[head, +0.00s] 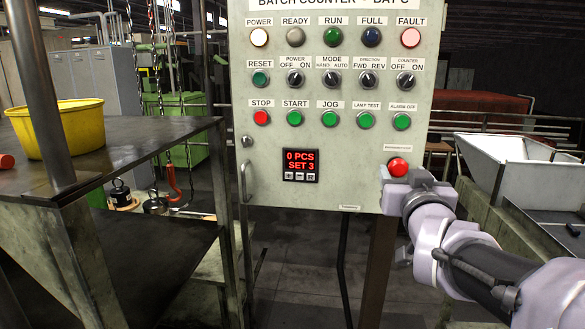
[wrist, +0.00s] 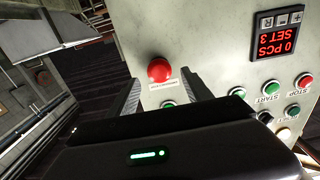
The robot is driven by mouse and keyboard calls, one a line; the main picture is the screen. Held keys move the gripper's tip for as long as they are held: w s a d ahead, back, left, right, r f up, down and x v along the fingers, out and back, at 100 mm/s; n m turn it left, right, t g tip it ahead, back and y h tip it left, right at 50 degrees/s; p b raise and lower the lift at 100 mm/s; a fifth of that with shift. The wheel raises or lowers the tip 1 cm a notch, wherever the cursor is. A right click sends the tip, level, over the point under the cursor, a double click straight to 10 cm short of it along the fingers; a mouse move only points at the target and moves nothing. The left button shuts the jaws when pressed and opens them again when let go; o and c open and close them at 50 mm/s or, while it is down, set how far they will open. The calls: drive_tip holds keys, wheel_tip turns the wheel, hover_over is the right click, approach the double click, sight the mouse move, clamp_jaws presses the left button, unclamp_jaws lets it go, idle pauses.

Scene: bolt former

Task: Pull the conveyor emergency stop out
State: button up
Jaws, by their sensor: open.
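The red mushroom-head emergency stop (head: 398,167) is on the lower right of the grey control panel (head: 340,150). It also shows in the wrist view (wrist: 159,69), where the picture is upside down. A small label (head: 398,147) sits above it, too small to read. My gripper (head: 402,181) is in front of the panel at the button's height, covering the button's lower edge in the head view. In the wrist view my gripper (wrist: 161,86) is open, with one finger on each side below the red head. I see no contact between the fingers and the button.
A table with a yellow bowl (head: 58,128) stands at left. A white hopper (head: 512,170) and conveyor frame are at right.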

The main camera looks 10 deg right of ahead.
sight(399, 168)
drive_tip(key=shift+x, duration=1.7)
clamp_jaws()
